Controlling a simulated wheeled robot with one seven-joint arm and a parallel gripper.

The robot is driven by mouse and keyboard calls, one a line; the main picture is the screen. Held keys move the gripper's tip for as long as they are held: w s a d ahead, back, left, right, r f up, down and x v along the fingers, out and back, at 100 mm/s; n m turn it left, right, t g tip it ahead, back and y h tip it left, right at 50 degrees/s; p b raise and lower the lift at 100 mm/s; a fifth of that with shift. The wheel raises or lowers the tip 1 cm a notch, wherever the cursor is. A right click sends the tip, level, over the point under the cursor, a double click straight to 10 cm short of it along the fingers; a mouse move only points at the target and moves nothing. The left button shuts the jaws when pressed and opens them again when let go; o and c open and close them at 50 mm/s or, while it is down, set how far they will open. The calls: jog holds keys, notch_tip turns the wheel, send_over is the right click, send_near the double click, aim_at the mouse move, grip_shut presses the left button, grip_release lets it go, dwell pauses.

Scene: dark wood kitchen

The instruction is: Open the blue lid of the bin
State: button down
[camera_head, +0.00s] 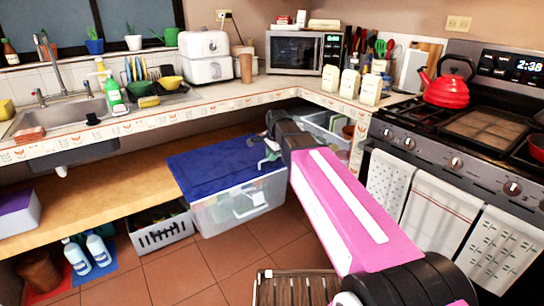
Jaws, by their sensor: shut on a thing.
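The bin (238,205) is a clear plastic box on the floor, under the counter, left of centre. Its blue lid (208,165) lies across the top and looks flat. My gripper (266,160) is at the right part of the lid, near its edge, and is shut on it. My arm's dark wrist hides part of the lid's right end, and the exact grip on the edge is small in view.
A grey crate (163,232) stands left of the bin. Another clear container (325,135) is behind my arm. A wooden shelf (110,190) runs left under the counter. A slatted stool (292,288) stands in front; tiled floor (205,262) beside it is clear.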

jog(key=w+a+r, duration=0.7)
jog(key=w+r, duration=0.3)
jog(key=r, duration=0.3)
jog(key=w+a+r, duration=0.7)
jog(key=w+r, duration=0.3)
jog(key=r, duration=0.3)
jog(key=shift+w, duration=0.4)
jog(key=c, duration=1.4)
grip_release()
jog(key=shift+s+d+f, duration=0.25)
jog(key=shift+s+d, duration=0.1)
jog(key=shift+s, duration=0.25)
jog(key=shift+o, duration=1.2)
notch_tip(320, 180, up, 11)
jog(key=s+d, duration=0.1)
jog(key=shift+s+f, duration=0.15)
jog(key=shift+s, duration=0.25)
jog(key=shift+d+f, duration=0.1)
jog(key=shift+d, duration=0.05)
